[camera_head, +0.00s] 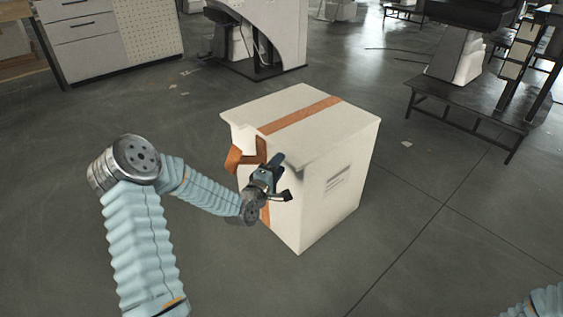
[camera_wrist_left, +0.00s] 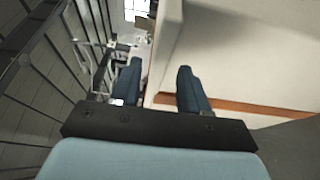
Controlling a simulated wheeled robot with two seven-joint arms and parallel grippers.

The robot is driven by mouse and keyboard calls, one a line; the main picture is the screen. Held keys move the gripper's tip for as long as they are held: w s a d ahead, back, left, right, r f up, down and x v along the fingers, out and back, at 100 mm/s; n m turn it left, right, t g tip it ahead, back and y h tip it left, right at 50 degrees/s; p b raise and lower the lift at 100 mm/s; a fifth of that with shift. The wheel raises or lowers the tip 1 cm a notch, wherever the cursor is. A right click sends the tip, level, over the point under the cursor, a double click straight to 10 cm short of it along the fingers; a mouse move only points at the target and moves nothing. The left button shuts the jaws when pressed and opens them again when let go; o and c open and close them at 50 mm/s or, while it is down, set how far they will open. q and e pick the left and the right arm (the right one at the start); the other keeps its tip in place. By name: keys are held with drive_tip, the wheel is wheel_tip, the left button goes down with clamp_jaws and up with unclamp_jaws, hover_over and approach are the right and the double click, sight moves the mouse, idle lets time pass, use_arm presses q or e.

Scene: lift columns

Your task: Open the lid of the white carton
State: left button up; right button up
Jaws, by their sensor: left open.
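The white carton (camera_head: 341,186) stands on the floor in the middle of the head view. A brown tape strip runs across its lid (camera_head: 262,109), which lies over the top with its near edge jutting past the front wall. A brown tab (camera_head: 240,157) sticks out at that edge. My left gripper (camera_head: 270,174) is at the carton's front, just below the lid edge near the tab. Its two blue fingers are apart and empty in the left wrist view (camera_wrist_left: 158,78), with the carton's pale surface (camera_wrist_left: 235,60) and a brown strip behind the right finger. Contact is unclear. My right gripper is not in view.
A white drawer cabinet (camera_head: 90,40) stands at the back left and a white desk (camera_head: 268,35) at the back middle. A dark low platform (camera_head: 470,105) is at the back right. The grey floor around the carton is clear.

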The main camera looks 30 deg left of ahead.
use_arm(q)
drive_tip(key=shift+w, duration=1.25)
clamp_jaws()
